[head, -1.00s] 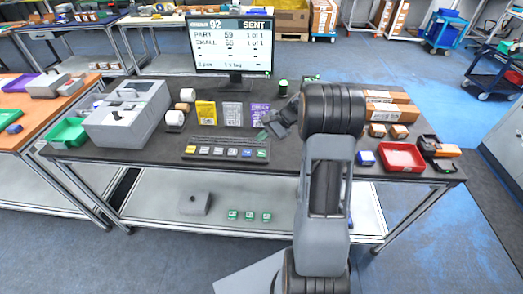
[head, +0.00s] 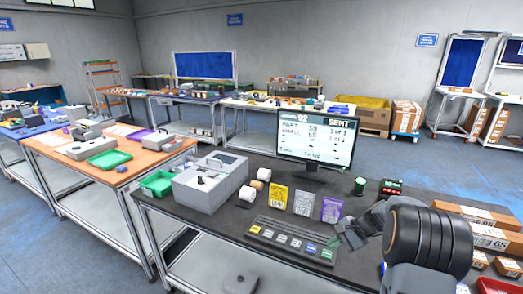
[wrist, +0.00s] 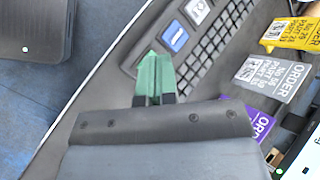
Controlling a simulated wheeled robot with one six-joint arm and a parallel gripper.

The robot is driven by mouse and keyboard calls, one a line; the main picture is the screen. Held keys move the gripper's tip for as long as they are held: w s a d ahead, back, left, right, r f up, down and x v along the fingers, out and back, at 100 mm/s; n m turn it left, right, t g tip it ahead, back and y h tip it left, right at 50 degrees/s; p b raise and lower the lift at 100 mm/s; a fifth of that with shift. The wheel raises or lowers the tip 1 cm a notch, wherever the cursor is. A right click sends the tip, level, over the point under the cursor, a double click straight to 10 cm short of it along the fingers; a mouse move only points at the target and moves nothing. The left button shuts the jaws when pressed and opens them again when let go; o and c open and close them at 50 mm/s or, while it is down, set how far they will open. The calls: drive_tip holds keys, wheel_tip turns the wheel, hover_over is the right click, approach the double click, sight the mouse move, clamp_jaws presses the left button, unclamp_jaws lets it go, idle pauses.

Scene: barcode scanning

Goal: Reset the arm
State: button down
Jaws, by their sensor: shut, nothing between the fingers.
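My arm comes in at the lower right of the head view, bent over the dark workbench (head: 225,225).
A monitor (head: 315,140) reading "SENT" stands behind yellow, grey and purple order cards (head: 303,204). A grey machine (head: 210,182) and green tray (head: 156,183) stand left. Boxes (head: 470,235) sit right of my arm. An orange-topped bench (head: 65,170) stands farther left.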

drive_tip(key=s, duration=0.1)
drive_tip(key=s+f+n+g+h, duration=0.1)
drive_tip(key=s, duration=0.1)
drive_tip(key=s+a+r+n+t+h, duration=0.1)
drive_tip(key=s+a+r+n+h, duration=0.2)
drive_tip(key=s+a+r+n, duration=0.2)
drive_tip(key=s+a+r+n+t+h, duration=0.2)
drive_tip(key=s+a+r+n+h, duration=0.2)
drive_tip(key=s, duration=0.8)
wheel_tip(320, 180, up, 3)
drive_tip(key=shift+a+r+n, duration=0.2)
drive_tip(key=shift+a+n, duration=0.7)
drive_tip(key=shift+n, duration=0.1)
drive_tip(key=shift+s, duration=0.1)
